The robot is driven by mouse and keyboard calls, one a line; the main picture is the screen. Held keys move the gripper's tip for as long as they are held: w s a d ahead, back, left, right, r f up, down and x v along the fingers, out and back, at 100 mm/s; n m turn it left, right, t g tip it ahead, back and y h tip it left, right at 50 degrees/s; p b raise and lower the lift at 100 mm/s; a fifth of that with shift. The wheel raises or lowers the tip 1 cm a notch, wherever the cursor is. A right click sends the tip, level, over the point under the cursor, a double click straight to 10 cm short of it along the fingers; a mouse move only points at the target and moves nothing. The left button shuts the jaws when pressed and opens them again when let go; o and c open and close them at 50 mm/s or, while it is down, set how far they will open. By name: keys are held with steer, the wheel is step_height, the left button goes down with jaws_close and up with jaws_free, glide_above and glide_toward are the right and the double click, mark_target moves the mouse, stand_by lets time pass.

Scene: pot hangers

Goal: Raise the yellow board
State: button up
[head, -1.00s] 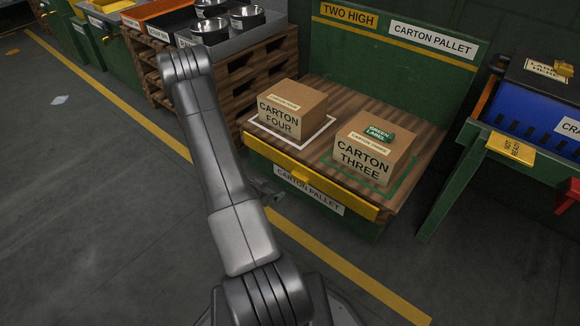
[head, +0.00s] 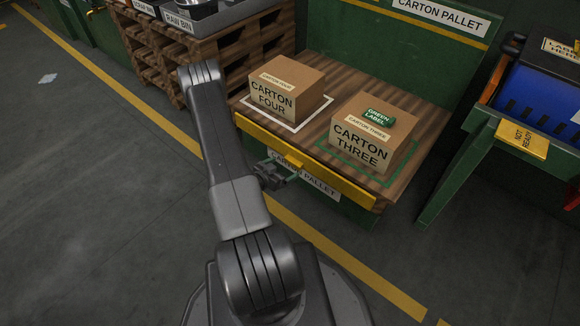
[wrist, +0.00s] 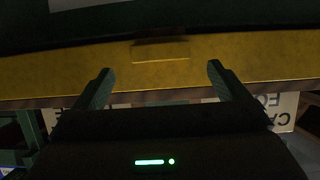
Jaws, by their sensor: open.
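The yellow board (head: 335,181) runs along the front edge of the carton pallet (head: 425,125), low in front of the cartons. In the wrist view the yellow board (wrist: 75,73) crosses the picture, with a raised yellow grip (wrist: 160,50) in its middle. My gripper (head: 288,175) is in front of the pallet, near the left half of the board. In the wrist view my gripper (wrist: 160,68) is open and empty, its fingers pointing at the board to either side of the grip. Whether the fingertips touch the board is unclear.
Carton four (head: 285,85) and carton three (head: 372,130) stand on the pallet behind the board. A green label block (head: 378,117) lies on carton three. A green stand with a blue crate (head: 540,95) is at right.

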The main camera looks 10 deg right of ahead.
mark_target(292, 164)
steer(key=shift+b+x, duration=0.55)
steer(key=shift+x, duration=2.15)
steer(key=c, duration=1.4)
step_height(292, 164, up, 7)
steer(key=p, duration=0.3)
steer(key=shift+r, duration=0.2)
steer(key=shift+w, duration=0.1)
steer(key=o, duration=1.4)
steer(key=p+v, duration=0.3)
steer(key=v, duration=1.1)
